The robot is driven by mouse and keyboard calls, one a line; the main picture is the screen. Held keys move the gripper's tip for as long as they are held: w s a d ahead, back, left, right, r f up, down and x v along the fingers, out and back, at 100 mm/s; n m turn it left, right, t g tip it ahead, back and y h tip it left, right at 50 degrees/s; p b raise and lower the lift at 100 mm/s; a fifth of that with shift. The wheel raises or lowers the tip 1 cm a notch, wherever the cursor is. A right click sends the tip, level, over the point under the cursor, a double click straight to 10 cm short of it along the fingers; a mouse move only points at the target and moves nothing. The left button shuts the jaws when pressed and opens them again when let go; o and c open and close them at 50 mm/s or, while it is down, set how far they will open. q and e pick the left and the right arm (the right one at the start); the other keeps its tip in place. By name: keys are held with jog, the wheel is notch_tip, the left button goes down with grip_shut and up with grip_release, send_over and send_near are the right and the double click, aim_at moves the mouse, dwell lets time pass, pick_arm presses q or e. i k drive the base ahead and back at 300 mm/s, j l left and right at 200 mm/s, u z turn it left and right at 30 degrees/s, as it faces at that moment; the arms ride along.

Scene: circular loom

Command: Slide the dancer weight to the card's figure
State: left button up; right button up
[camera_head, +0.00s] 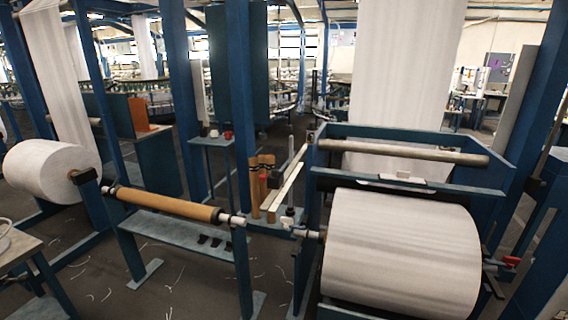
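A dark block (275,181), which looks like the dancer weight, sits on a slim pale slanted bar (291,180) at the left side of the roll stand, in the head view. A small red part shows just left of it. A small white piece (404,178) lies on the stand's upper crossbar; I cannot tell whether it is the card, and no figure is readable. Neither of my grippers is in view.
A large white fabric roll (402,255) fills the stand at right, with a red handle (511,262) on its side. A brown roller (165,205) lies across at left, above a blue-grey shelf (185,232). Blue posts stand left of the bar. Thread scraps litter the floor.

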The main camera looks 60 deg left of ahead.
aim_at(275, 179)
jog(key=j+u, duration=0.1)
jog(key=u, duration=0.4)
jog(key=i+u, duration=0.1)
jog(key=u, duration=0.35)
jog(key=i+j+u, duration=0.1)
jog(key=u, duration=0.4)
jog(key=i+u, duration=0.1)
jog(key=u, duration=0.85)
jog(key=i+u, duration=0.15)
jog(key=u, duration=0.35)
